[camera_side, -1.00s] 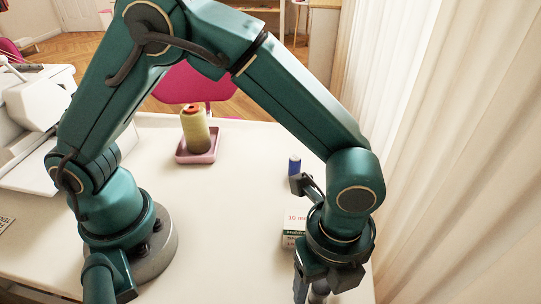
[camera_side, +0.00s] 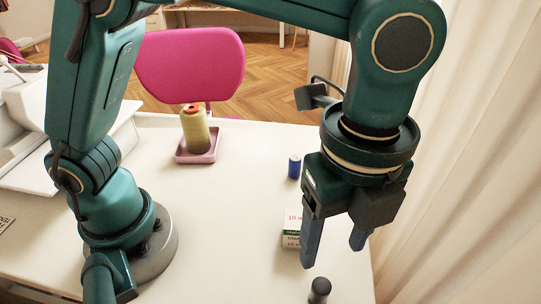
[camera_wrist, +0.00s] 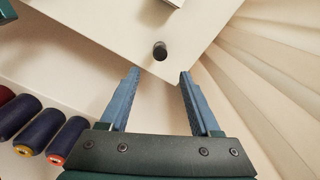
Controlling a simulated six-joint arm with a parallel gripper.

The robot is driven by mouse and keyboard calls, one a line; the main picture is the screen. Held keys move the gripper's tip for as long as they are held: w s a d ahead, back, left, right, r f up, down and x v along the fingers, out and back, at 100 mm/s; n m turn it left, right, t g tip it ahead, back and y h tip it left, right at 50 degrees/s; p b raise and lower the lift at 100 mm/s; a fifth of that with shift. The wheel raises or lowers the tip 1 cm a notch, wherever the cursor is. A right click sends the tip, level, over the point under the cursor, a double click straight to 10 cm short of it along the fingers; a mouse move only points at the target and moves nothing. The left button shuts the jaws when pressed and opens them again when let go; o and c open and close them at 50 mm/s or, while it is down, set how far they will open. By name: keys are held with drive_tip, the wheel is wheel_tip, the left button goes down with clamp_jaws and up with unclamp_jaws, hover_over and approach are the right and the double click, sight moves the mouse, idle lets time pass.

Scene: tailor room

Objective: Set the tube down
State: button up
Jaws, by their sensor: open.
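The tube (camera_side: 319,291) is small and dark, and shows its dark grey top near the front edge of the white table (camera_side: 230,235). It looks upright, and the side view's lower edge cuts into it. In the wrist view the tube (camera_wrist: 160,50) stands on the table near its edge, just beyond my fingertips. My gripper (camera_side: 333,256) is open and empty, raised above the tube. In the wrist view my gripper (camera_wrist: 160,72) has its two blue fingers wide apart with nothing between them.
A yellow thread cone (camera_side: 195,130) stands on a pink tray (camera_side: 182,158). Curtains (camera_side: 480,150) hang at the right. Several thread spools (camera_wrist: 39,131) show in the wrist view.

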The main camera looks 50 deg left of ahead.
drive_tip(key=a+r+n+t+h, duration=0.1)
drive_tip(key=a+r+n+t, duration=0.3)
drive_tip(key=a+n, duration=0.8)
drive_tip(key=s+a+f+n+t+y, duration=0.1)
drive_tip(key=s+a+n, duration=0.3)
drive_tip(key=a+n, duration=0.4)
drive_tip(key=shift+a+f+n+t, duration=0.25)
drive_tip(key=shift+a+n+t, duration=0.1)
drive_tip(key=shift+n, duration=0.45)
